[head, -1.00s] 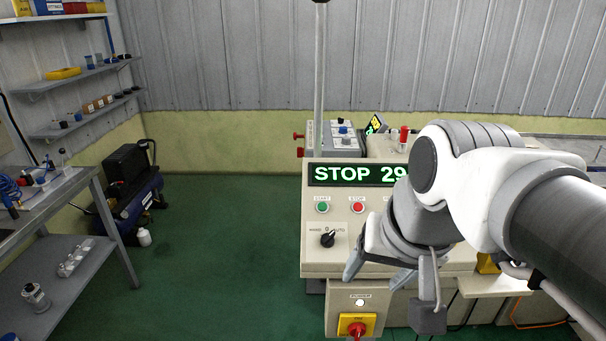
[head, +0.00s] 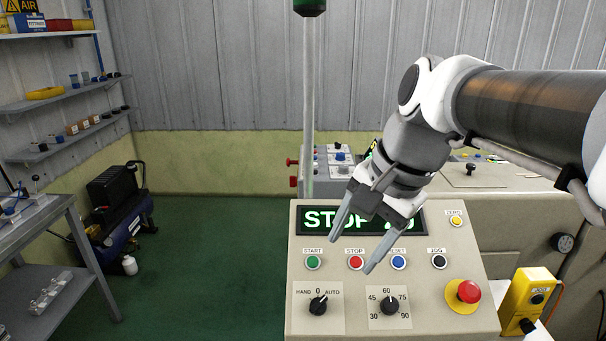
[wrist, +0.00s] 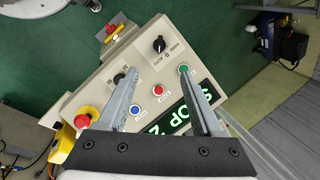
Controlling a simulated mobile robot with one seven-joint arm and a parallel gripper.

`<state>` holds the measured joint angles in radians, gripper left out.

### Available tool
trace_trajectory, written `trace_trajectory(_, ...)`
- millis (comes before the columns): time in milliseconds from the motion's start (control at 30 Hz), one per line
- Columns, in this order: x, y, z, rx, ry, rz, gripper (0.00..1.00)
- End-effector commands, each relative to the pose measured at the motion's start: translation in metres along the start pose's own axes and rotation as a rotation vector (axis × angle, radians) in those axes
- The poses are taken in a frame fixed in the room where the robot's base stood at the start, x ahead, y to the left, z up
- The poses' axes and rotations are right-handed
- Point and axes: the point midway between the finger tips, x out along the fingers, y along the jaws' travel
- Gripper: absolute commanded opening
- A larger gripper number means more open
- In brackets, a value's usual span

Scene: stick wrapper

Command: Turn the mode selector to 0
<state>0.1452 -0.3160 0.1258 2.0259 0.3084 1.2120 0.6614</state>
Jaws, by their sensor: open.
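The mode selector (head: 318,305) is a black round knob on a pale plate at the lower left of the sloped beige control panel (head: 450,325). Its labels read HAND, 0 and AUTO, and its light mark seems to point up and right, toward AUTO. It also shows in the wrist view (wrist: 159,44), beyond the fingertips. My gripper (head: 352,254) is open and empty above the panel, near the STOP button and up-right of the selector. It is apart from the knob. Its fingers hide part of the green display.
A second knob (head: 390,306) with number marks sits right of the selector. Green (head: 313,262), red (head: 356,263), blue (head: 399,262) and black (head: 439,261) buttons line the panel above. A red emergency button (head: 469,291) stands at the right.

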Motion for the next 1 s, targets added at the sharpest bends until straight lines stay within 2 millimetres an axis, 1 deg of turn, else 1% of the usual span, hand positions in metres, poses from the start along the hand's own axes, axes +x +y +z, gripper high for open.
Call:
trace_trajectory(500, 0.110, 0.002, 0.001, -0.002, -0.004, 0.004, 0.67)
trace_trajectory(600, 0.129, 0.002, 0.001, -0.002, -0.003, 0.003, 0.67)
trace_trajectory(700, 0.145, 0.002, 0.001, -0.002, -0.003, 0.004, 0.67)
trace_trajectory(800, 0.156, 0.001, 0.001, -0.003, -0.002, 0.003, 0.67)
trace_trajectory(1000, 0.165, 0.001, 0.000, -0.003, 0.000, 0.001, 0.67)
